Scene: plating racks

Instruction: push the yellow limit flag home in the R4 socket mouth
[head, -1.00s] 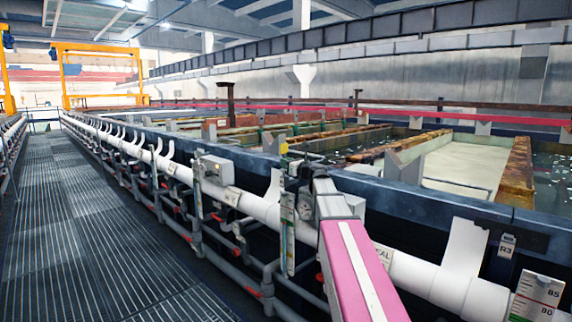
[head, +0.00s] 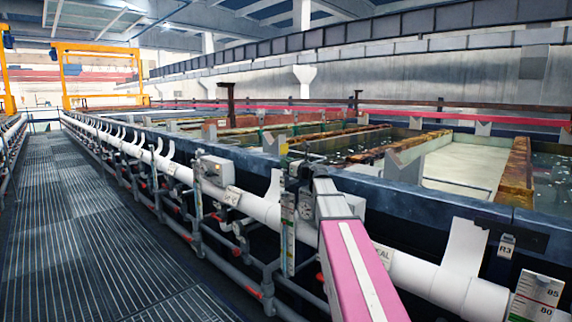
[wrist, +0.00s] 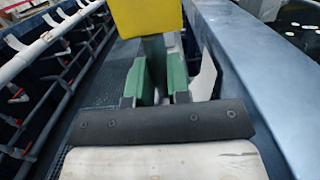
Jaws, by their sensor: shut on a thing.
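The yellow limit flag (wrist: 147,15) fills the top middle of the wrist view, just past my fingertips. It shows as a small yellow spot (head: 284,149) in the head view. My gripper (wrist: 160,80) has two green fingers shut on the flag; its grip point is partly hidden. In the head view my gripper (head: 298,170) is small and far along the tank edge, above an upright white-and-green scale (head: 288,220). I cannot make out an R4 label or the R4 socket mouth, nor whether the flag touches it.
A socket marked R3 (head: 506,246) is on the tank side at right, near another scale (head: 537,297). A white pipe (head: 258,207) and grey pipework run along the tank. A grey box (head: 215,170) stands left of my gripper. The grated walkway (head: 100,230) is clear.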

